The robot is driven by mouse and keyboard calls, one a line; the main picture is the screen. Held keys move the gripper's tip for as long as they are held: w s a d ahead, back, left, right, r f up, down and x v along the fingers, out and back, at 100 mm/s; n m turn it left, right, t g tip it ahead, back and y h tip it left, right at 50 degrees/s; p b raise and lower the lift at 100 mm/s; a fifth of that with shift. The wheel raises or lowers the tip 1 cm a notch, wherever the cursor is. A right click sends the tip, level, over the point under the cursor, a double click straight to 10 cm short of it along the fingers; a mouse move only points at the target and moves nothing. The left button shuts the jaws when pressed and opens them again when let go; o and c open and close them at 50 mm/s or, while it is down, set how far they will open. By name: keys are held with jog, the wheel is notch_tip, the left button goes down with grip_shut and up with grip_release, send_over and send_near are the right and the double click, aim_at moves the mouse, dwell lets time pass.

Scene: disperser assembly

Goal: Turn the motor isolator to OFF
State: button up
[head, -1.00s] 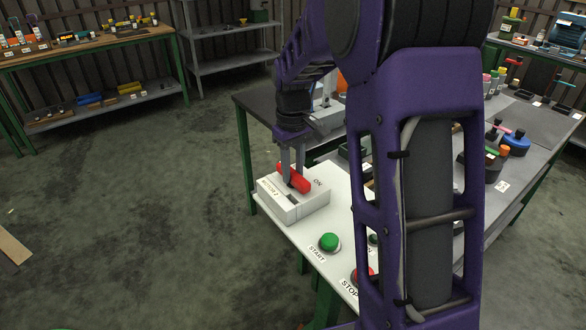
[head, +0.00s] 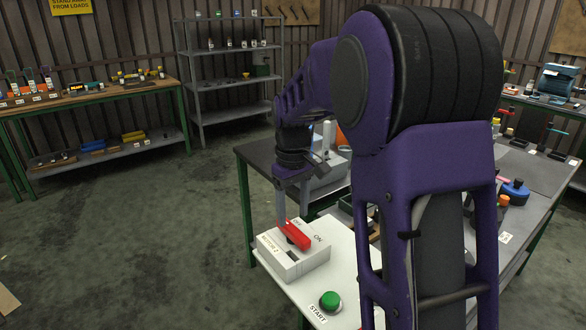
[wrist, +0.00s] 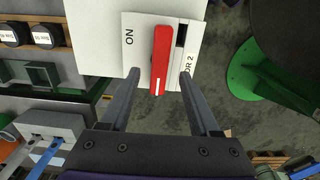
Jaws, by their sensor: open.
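The motor isolator (head: 292,263) is a white box marked MOTOR 2 on the near white bench top. Its red handle (head: 297,236) lies slanted across the top, with the ON mark to its right and an OFF mark partly seen behind it. In the wrist view the red handle (wrist: 161,58) is a bar beside the ON mark. My gripper (wrist: 159,76) is open, with one finger on each side of the handle's near end and gaps on both sides. In the head view my gripper (head: 281,212) is at the handle's far left end; only one finger shows clearly.
A green START button (head: 330,301) is on the white top in front of the isolator. My arm hides much of the bench to the right. A grey shelf rack (head: 238,75) and a wooden-topped bench (head: 100,93) stand at the back.

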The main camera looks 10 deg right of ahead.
aim_at(293, 228)
notch_tip(293, 228, up, 13)
jog(key=p, duration=0.1)
dwell(0.4)
